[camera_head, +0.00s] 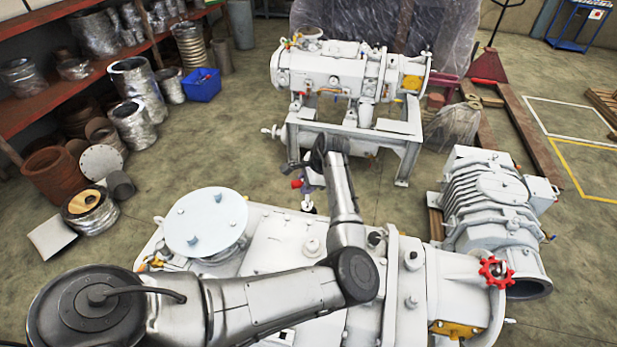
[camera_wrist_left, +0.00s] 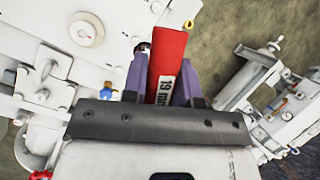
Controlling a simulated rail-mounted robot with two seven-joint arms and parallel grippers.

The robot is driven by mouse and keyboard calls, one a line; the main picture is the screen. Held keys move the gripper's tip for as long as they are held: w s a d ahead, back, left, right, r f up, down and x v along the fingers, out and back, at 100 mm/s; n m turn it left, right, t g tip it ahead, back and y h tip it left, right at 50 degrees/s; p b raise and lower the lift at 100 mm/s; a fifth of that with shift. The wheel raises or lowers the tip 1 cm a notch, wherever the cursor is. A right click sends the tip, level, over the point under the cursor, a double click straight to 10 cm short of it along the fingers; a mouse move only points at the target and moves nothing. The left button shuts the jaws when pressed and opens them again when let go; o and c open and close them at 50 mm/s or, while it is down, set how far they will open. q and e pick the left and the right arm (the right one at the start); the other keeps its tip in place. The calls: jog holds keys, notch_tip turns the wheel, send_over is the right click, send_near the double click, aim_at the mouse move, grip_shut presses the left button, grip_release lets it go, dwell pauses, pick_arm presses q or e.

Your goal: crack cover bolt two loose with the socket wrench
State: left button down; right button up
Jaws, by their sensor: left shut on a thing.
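The socket wrench (camera_wrist_left: 168,65) shows in the left wrist view as a red bar with a white size label. My left gripper (camera_wrist_left: 162,82) has its two purple fingers shut around it. The white pump (camera_head: 285,240) lies below my arm. I cannot tell which bolt is cover bolt two, or whether the wrench touches one. My right gripper is not in view.
A pale round plate (camera_head: 206,222) with knobs sits on the pump's left part. A red handwheel (camera_head: 496,271) is at its right end. Another machine on a frame (camera_head: 345,75) stands behind, and a ribbed unit (camera_head: 490,200) at right. Open floor (camera_head: 220,130) lies at left.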

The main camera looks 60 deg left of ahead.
aim_at(308, 204)
pick_arm(q)
jog(key=shift+w+d+f, duration=0.1)
jog(key=shift+d+f, duration=0.05)
jog(key=shift+f, duration=0.3)
jog(key=shift+w+d+f, duration=0.1)
jog(key=shift+d+f, duration=0.05)
jog(key=shift+f, duration=0.5)
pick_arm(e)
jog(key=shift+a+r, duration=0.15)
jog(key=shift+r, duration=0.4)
pick_arm(q)
jog(key=shift+p, duration=0.35)
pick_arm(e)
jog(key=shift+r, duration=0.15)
pick_arm(q)
jog(key=shift+r+p, duration=0.2)
jog(key=shift+p, duration=0.6)
jog(key=shift+f, duration=2.95)
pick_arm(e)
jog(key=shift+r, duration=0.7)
pick_arm(q)
jog(key=shift+p, duration=0.35)
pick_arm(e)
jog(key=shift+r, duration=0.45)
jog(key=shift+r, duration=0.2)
